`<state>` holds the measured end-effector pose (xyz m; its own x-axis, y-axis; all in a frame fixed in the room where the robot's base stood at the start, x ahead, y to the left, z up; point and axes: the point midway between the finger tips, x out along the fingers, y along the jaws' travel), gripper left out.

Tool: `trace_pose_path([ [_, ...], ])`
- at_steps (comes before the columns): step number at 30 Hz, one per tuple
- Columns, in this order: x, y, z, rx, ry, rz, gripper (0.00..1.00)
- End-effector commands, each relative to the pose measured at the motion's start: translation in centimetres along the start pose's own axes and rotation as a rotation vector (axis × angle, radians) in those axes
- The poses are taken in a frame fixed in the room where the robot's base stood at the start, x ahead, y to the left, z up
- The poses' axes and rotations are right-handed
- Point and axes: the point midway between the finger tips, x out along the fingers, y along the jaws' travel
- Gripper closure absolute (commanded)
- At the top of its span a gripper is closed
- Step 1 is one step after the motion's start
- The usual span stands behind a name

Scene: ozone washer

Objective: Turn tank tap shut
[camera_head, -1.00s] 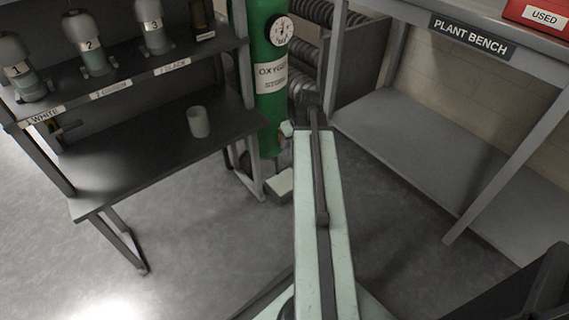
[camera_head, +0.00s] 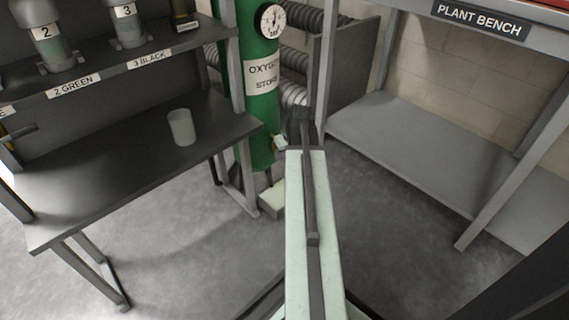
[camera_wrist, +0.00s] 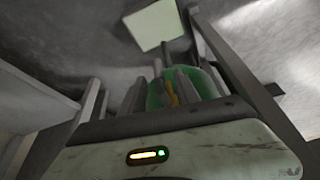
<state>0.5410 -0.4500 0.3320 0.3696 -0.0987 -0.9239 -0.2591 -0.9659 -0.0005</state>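The green oxygen tank (camera_head: 258,105) stands upright on the floor between the dark shelf bench and the plant bench. It has a round white gauge (camera_head: 270,20) and an "OXYGEN STORE" label. In the wrist view the green tank (camera_wrist: 206,84) lies beyond my gripper (camera_wrist: 160,88). Its fingers stand apart, with nothing visibly held. A small yellow-orange part (camera_wrist: 172,94) shows between the fingers against the green; it may be the tap, but I cannot tell. Whether anything touches it is unclear.
A pale block (camera_head: 272,198) sits on the floor by the tank's foot. The dark bench (camera_head: 130,170) on the left carries a cup (camera_head: 182,127). The plant bench (camera_head: 440,150) is at right. Ribbed hoses (camera_head: 294,62) run behind the tank. Floor between the benches looks open.

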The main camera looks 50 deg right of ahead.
Motion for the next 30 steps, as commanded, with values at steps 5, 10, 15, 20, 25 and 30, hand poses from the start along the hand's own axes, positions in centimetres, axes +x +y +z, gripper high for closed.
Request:
trace_pose_path([
  [5,1.87,0.03,0.06,0.0,0.0,0.0,0.62],
  [10,1.62,0.05,0.0,0.001,0.0,0.001,0.62],
  [15,1.6,0.09,0.02,0.001,0.0,0.001,1.0],
  [20,1.6,0.11,0.04,0.002,0.0,0.001,1.0],
  [25,1.6,0.13,0.06,0.002,0.0,0.001,1.0],
  [30,1.59,0.15,0.08,0.002,-0.001,0.001,1.0],
])
